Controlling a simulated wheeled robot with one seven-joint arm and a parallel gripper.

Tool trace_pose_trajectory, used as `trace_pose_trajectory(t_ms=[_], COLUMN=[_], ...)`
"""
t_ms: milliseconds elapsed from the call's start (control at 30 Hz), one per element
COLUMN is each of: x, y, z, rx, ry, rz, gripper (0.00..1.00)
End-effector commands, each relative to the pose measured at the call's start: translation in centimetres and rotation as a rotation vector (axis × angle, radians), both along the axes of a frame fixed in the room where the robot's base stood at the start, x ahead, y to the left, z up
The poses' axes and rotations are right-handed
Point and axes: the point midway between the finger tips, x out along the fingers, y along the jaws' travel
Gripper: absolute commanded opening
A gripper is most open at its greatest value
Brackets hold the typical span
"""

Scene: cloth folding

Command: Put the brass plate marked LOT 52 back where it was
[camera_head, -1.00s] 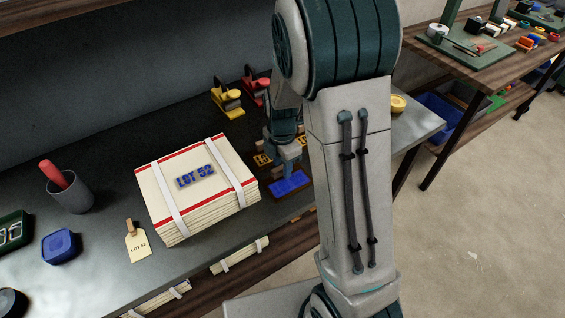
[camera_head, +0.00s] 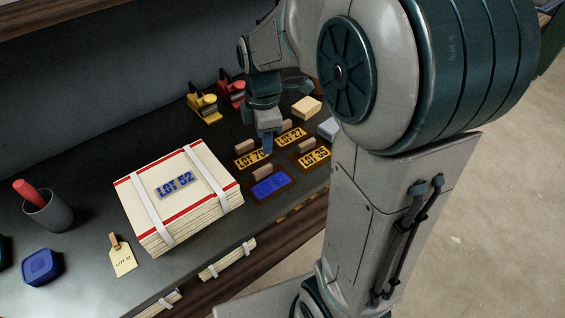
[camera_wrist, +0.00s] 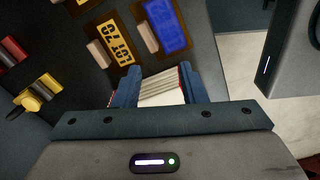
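A blue-faced plate with a wooden grip (camera_head: 270,186) lies on the dark bench right of the stack. Its marking is not legible. It also shows in the wrist view (camera_wrist: 167,26). My gripper (camera_head: 266,146) is above the bench, behind the blue plate. In the wrist view my gripper (camera_wrist: 159,76) is open and empty, its fingers apart with the pale stack beyond.
Brass plates with wooden grips, including LOT 27 (camera_head: 291,137), lie behind and right of the blue one. Yellow (camera_head: 205,108) and red (camera_head: 232,92) tools stand at the back. A LOT 52 tag (camera_head: 122,260), grey cup (camera_head: 48,210) and blue box (camera_head: 41,267) are left.

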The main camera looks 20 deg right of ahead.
Motion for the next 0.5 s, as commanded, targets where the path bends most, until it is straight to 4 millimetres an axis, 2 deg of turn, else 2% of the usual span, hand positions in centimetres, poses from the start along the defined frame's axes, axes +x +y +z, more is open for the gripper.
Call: trace_pose_trajectory(t_ms=[200, 500], x=[-4.6, -10.5], y=[-0.3, -0.6], z=[1.8, 2.5], rx=[0.046, 0.139], ry=[-0.059, -0.124], rz=[-0.495, -1.156], gripper=[0.38, 0.38])
